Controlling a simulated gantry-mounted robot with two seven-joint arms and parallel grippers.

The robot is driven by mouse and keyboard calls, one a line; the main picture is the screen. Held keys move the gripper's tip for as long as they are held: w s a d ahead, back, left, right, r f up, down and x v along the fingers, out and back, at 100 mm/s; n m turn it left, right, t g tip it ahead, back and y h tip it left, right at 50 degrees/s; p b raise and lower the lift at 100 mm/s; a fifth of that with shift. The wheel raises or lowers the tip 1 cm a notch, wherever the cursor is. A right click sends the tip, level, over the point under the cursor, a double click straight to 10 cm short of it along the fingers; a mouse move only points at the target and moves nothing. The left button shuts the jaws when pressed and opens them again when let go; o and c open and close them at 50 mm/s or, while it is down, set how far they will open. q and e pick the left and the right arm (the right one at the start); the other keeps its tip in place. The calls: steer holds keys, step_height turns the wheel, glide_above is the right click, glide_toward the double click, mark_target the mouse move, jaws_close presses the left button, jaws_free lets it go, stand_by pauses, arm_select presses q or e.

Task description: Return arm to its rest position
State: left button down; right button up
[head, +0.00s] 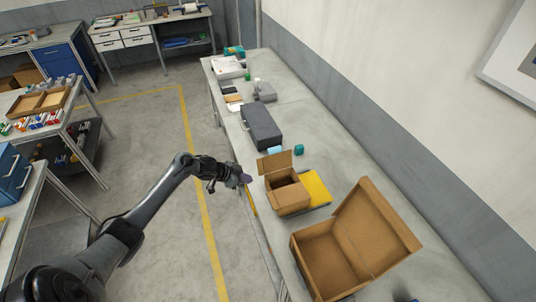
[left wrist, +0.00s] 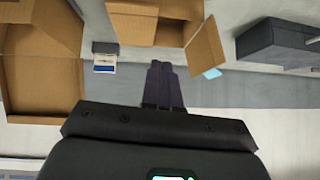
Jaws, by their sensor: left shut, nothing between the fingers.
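My left arm (head: 165,190) reaches in from the lower left over the floor. Its gripper (head: 245,178) is just off the near edge of the long bench, level with the small cardboard box. In the left wrist view the two dark fingers (left wrist: 163,88) lie together with nothing between them. My right gripper cannot be made out in either view. No film reel can be made out.
The long bench (head: 293,95) holds an open small cardboard box (head: 289,198), a yellow item (head: 316,187), a large open cardboard box (head: 325,262) and a dark grey case (head: 262,127). Floor (head: 150,140) is open left of the arm; side benches (head: 50,107) stand beyond.

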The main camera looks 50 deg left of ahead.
arm_select(q)
steer(key=s+d+f+g+h+p, duration=0.1)
steer(key=s+d+f+g, duration=0.1)
steer(key=s+d+f, duration=0.5)
steer(key=s+d+f+p, duration=0.1)
steer(key=s+d, duration=0.3)
steer(key=d, duration=0.4)
steer(key=s+d+f+p, duration=0.2)
steer(key=s+d, duration=0.3)
steer(key=d, duration=0.3)
steer(key=s+d+r+y+p, duration=0.1)
steer(key=s+d+r, duration=0.3)
steer(key=d+r, duration=0.55)
steer(key=s+r+n+g+y, duration=0.1)
steer(key=s+r, duration=0.2)
steer(key=r, duration=0.2)
steer(key=s+a+r+n+g+y, duration=0.1)
steer(key=s+r+n+g, duration=0.1)
steer(key=r, duration=0.4)
steer(key=shift+s+r, duration=0.2)
steer(key=shift+s, duration=0.25)
steer(key=shift+a, duration=0.1)
